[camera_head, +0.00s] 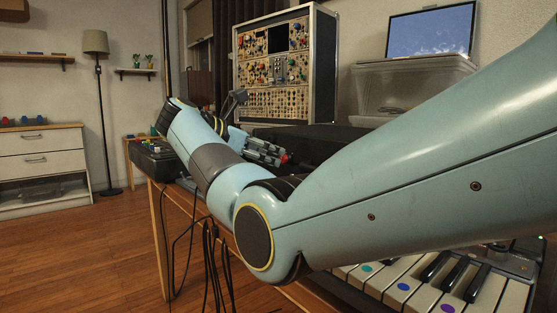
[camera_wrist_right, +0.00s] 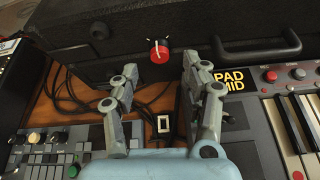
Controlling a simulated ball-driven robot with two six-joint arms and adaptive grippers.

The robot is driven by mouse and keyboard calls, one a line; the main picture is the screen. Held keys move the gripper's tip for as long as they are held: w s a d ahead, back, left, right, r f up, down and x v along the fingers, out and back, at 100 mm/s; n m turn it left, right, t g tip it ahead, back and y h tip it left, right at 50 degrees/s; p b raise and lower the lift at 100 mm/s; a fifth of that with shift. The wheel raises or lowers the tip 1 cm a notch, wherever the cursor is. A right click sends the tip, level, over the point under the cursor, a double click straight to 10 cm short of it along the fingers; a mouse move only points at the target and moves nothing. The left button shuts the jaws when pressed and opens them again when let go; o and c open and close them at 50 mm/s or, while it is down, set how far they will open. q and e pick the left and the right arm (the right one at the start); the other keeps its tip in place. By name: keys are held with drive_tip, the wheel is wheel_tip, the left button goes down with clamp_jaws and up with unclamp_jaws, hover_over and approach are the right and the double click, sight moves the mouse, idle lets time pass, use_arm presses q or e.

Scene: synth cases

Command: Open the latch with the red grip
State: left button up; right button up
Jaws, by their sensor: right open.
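The latch's red grip (camera_wrist_right: 159,52) is a round red knob with a small pale pointer on the front of a black case (camera_wrist_right: 150,22) in the right wrist view. My right gripper (camera_wrist_right: 159,68) is open, with one finger on each side of the line to the red grip. The grip sits just beyond and between the fingertips; I see no contact. In the head view the right gripper (camera_head: 273,153) shows past my forearm, close to the red grip (camera_head: 284,157) at the dark case (camera_head: 318,140). My left gripper is not in view.
A button controller (camera_wrist_right: 50,150) lies left below the gripper, with black cables (camera_wrist_right: 85,98) behind it. A keyboard (camera_wrist_right: 290,115) and a yellow-lettered PAD MID label (camera_wrist_right: 231,80) are to the right. A synth rack (camera_head: 283,62) and clear bin (camera_head: 410,85) stand behind.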

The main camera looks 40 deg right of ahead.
sight(281, 158)
drive_tip(key=x, duration=0.4)
clamp_jaws()
idle(0.4)
